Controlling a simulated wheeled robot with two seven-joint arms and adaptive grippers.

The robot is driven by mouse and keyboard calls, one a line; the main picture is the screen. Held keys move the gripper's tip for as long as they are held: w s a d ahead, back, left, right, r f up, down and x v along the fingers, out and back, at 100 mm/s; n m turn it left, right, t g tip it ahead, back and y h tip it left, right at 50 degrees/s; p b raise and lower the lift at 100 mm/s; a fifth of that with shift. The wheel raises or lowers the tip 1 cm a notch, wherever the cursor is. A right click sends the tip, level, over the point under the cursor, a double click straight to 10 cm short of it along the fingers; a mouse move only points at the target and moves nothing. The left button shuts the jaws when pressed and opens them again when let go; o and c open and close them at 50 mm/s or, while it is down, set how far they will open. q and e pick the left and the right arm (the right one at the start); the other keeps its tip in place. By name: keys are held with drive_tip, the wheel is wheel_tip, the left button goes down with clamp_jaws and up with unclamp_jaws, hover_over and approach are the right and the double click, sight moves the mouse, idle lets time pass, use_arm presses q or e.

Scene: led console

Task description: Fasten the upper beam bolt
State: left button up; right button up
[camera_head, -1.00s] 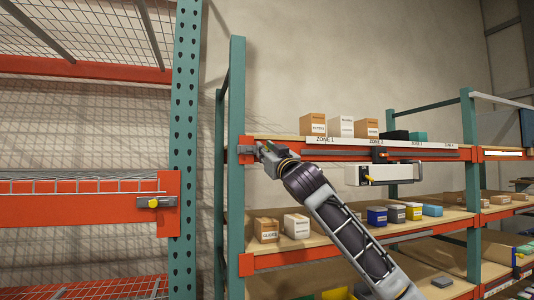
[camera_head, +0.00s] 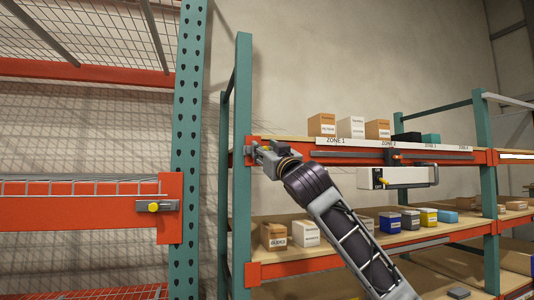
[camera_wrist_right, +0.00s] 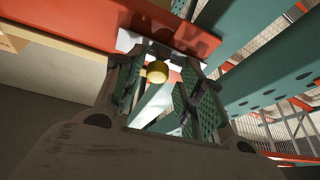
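In the head view, my right gripper (camera_head: 262,154) is at the left end of the right rack's orange upper beam (camera_head: 345,154), beside the teal upright (camera_head: 242,100). It hides that beam end. In the right wrist view, the gripper (camera_wrist_right: 158,92) is open, its padded fingers apart. A round yellow bolt head (camera_wrist_right: 158,72) shows between them, near the orange beam (camera_wrist_right: 160,18); whether the fingers touch it I cannot tell. Another yellow bolt (camera_head: 153,207) sits in a grey bracket on the left rack's beam (camera_head: 80,210). My left gripper is not in view.
A white box-like unit with a yellow knob (camera_head: 398,177) hangs under the upper beam, right of my arm. Boxes (camera_head: 351,127) stand on the upper shelf, with more boxes (camera_head: 304,233) below. A perforated teal post (camera_head: 188,150) stands to the left.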

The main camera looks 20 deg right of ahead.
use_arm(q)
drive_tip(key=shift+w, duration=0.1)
use_arm(e)
drive_tip(key=shift+a, duration=0.1)
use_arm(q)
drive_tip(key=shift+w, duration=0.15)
use_arm(e)
drive_tip(key=shift+f, duration=0.1)
drive_tip(key=v, duration=1.2)
idle(0.5)
drive_tip(key=shift+w, duration=0.1)
idle(0.3)
